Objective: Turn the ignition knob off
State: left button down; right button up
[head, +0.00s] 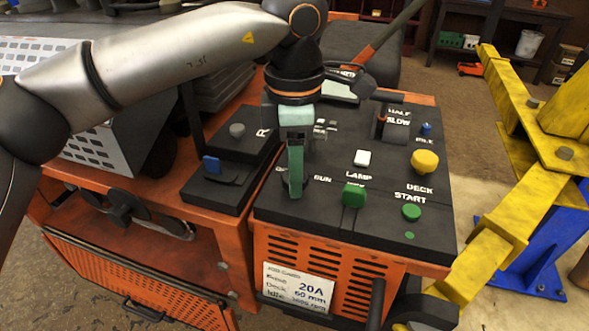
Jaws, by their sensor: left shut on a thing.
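The orange mower's black control panel (330,217) fills the middle of the head view. My left gripper (295,187) comes down from above onto its left part, beside the white RUN label (322,180). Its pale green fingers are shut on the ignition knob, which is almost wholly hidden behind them. The label to the left of the fingers is mostly covered, and I cannot tell which way the knob points. My right gripper is not in view.
Near the fingers are a green knob (354,195), a white lamp switch (362,158), a yellow knob (425,162), a green start button (411,212) and a blue switch (211,164). A yellow lift frame (480,250) stands close on the right.

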pick_arm(q)
jog(key=shift+n, duration=0.3)
jog(key=shift+c, duration=1.7)
grip_release()
notch_tip(320, 180, up, 13)
jog(key=shift+f+p, duration=0.2)
jog(key=shift+p, duration=0.1)
